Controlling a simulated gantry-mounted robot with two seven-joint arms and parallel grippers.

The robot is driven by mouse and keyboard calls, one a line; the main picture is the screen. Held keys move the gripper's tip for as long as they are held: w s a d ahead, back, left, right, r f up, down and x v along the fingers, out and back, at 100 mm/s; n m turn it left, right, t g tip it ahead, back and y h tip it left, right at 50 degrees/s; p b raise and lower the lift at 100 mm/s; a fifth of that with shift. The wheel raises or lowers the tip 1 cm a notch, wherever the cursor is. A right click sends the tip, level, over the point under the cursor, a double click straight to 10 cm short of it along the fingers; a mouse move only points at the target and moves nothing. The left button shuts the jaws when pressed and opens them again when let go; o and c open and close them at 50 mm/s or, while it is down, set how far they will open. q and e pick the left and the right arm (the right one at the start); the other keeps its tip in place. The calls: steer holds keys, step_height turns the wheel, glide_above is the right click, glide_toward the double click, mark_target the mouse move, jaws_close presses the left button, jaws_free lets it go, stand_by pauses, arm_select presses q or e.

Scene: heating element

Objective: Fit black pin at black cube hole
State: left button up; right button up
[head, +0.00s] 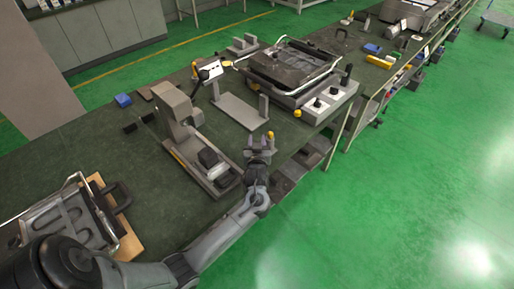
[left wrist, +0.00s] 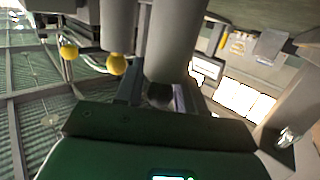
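My left gripper (head: 261,142) is over the front edge of the green-topped bench, with its fingers apart. In the left wrist view its two fingers (left wrist: 158,95) stand apart, with a thick grey cylinder (left wrist: 170,40) showing between and beyond them; I cannot tell whether they touch it. A black block (head: 208,157) sits on the grey fixture (head: 185,128) to the left of the gripper; I cannot make out a hole in it. I cannot single out the black pin for sure. My right gripper is not in view.
A grey bracket plate (head: 236,112) lies behind the gripper. A large heating unit (head: 290,65) with a knobbed control box (head: 328,100) stands further back. A metal tray (head: 68,218) lies at the near left.

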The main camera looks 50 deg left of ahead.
arm_select(q)
jaws_close()
stand_by(0.3)
